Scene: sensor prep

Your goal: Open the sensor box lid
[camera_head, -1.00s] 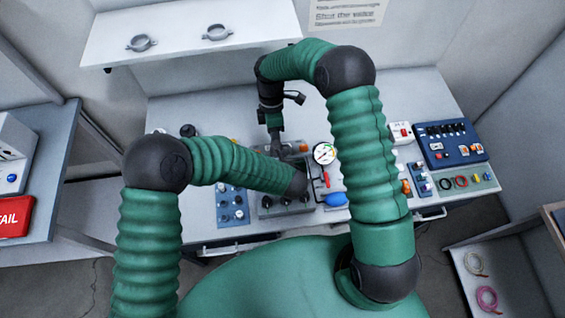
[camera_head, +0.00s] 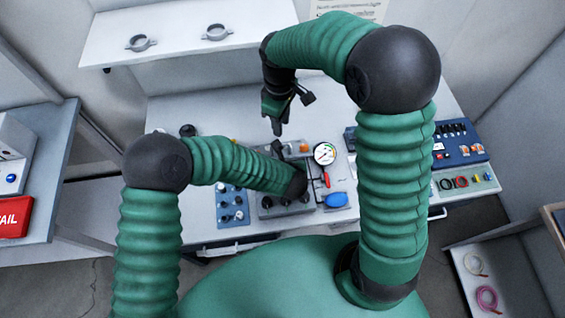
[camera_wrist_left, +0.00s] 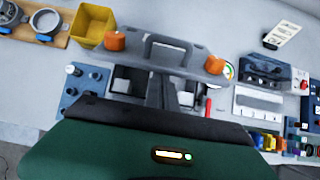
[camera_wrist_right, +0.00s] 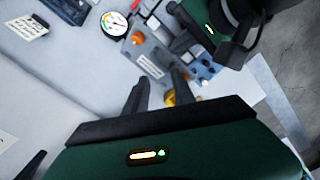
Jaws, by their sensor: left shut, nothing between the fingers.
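The grey sensor box (camera_wrist_left: 198,62) has a handle (camera_wrist_left: 168,42) and two orange latches (camera_wrist_left: 115,41) in the left wrist view. In the head view my left arm hides much of it; one orange latch (camera_head: 304,147) shows. Whether the lid is raised is unclear. My left gripper (camera_wrist_left: 162,82) is shut and empty, its fingers over the box by the handle. My right gripper (camera_head: 277,130) points down just beyond the box's far side, apart from it. In the right wrist view its fingers (camera_wrist_right: 159,88) are spread with nothing held between them.
A pressure gauge (camera_head: 324,154) and a blue bulb (camera_head: 336,200) are right of the box. A blue knob panel (camera_head: 231,204) stands left of it. A yellow bin (camera_wrist_left: 93,26) is nearby. The blue control unit (camera_head: 459,142) is at right.

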